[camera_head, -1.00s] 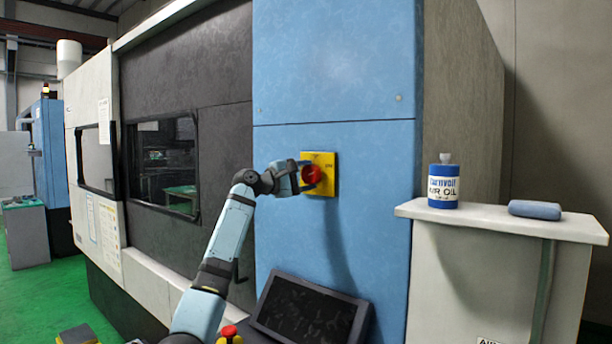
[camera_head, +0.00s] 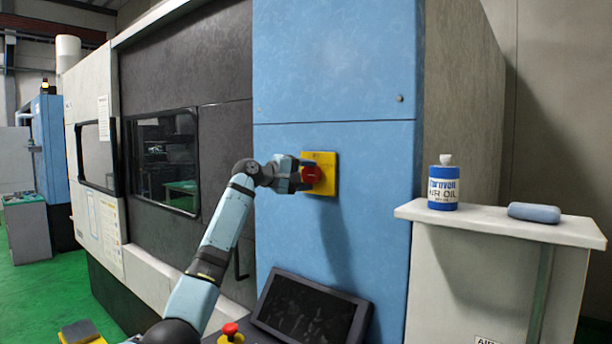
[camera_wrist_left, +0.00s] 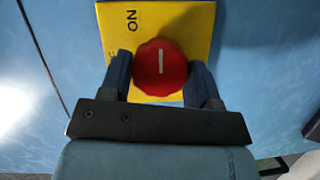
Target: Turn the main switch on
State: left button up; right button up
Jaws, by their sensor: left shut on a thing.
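The main switch is a round red knob (camera_head: 311,175) on a yellow plate (camera_head: 325,158), set in the blue machine panel. My left gripper (camera_head: 300,174) reaches it from the left and is shut on the knob. In the left wrist view, the knob (camera_wrist_left: 161,67) sits between the two fingers, one on each side. Its white mark runs up and down in that view. The word ON on the plate (camera_wrist_left: 190,22) appears turned sideways, above and left of the knob. Another label is mostly hidden by the left finger. My right gripper is not in view.
A dark monitor (camera_head: 308,310) stands below the panel, with a red button (camera_head: 230,329) beside it. At right, a blue-and-white oil bottle (camera_head: 443,187) and a blue-grey object (camera_head: 534,213) rest on a light cabinet top (camera_head: 480,221). The panel around the switch is clear.

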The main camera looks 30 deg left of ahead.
pick_arm(q)
jog(key=o, duration=0.9)
jog(key=shift+b+v, duration=2.1)
jog(key=shift+v, duration=4.8)
